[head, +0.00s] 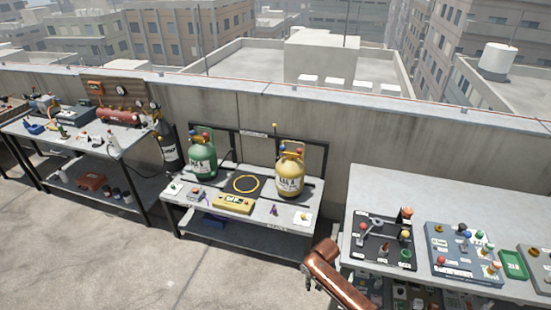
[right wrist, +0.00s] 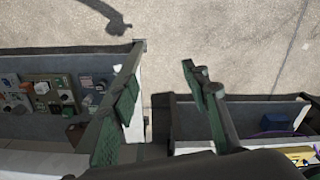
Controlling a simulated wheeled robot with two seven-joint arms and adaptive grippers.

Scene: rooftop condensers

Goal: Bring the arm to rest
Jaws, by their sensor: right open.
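My right gripper (right wrist: 163,78) shows in the right wrist view with its two green-padded fingers spread apart and nothing between them. It hangs over the gap between two benches, with bare concrete floor beyond. In the head view, a copper-coloured link of my arm (head: 330,268) reaches in from the bottom edge, beside the left end of the right bench (head: 370,178). The gripper itself cannot be made out there. My left arm and gripper are in neither view.
The middle bench (head: 222,212) holds a green cylinder (head: 203,158), a yellow cylinder (head: 290,172) and a yellow hose ring (head: 246,184). The right bench carries a black tool tray (head: 372,243) and a grey one (head: 450,262). Open floor (head: 90,255) lies in front.

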